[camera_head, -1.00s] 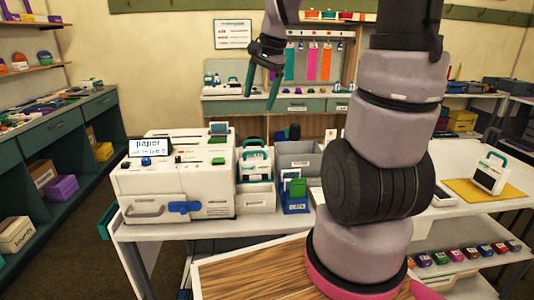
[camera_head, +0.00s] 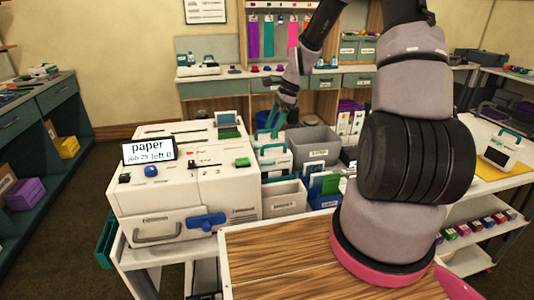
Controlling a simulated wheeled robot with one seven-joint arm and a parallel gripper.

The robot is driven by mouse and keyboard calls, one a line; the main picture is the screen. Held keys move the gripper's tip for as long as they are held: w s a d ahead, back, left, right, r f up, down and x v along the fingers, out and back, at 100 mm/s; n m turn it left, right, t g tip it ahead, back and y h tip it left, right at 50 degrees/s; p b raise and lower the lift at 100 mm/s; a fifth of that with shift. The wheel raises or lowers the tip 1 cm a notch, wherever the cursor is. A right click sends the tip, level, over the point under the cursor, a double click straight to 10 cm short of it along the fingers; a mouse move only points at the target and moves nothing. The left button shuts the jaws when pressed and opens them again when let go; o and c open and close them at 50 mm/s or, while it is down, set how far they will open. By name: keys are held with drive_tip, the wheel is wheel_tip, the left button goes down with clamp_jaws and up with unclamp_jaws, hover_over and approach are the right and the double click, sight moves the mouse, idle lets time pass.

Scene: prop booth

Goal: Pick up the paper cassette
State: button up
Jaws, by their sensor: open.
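A white box with a teal handle (camera_head: 272,156), which looks like the paper cassette, stands just right of the large white printer (camera_head: 185,180). A similar white box with a teal handle (camera_head: 498,152) stands on a yellow mat at the far right. No readable label tells them apart. My gripper (camera_head: 275,122) has teal fingers, points down and is open and empty. It appears just above the handle of the box beside the printer; I cannot tell whether it touches. The fingertips partly overlap that box in the picture.
The printer's screen (camera_head: 148,151) reads "paper" with "left 0". A white bin (camera_head: 284,196), a blue bin (camera_head: 325,198) with green and blue cards, and a grey bin (camera_head: 313,144) crowd around the box. A wooden top (camera_head: 275,262) lies in front.

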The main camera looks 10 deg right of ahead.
sight(267, 139)
drive_tip(key=x, duration=0.6)
drive_tip(key=shift+s, duration=0.3)
clamp_jaws()
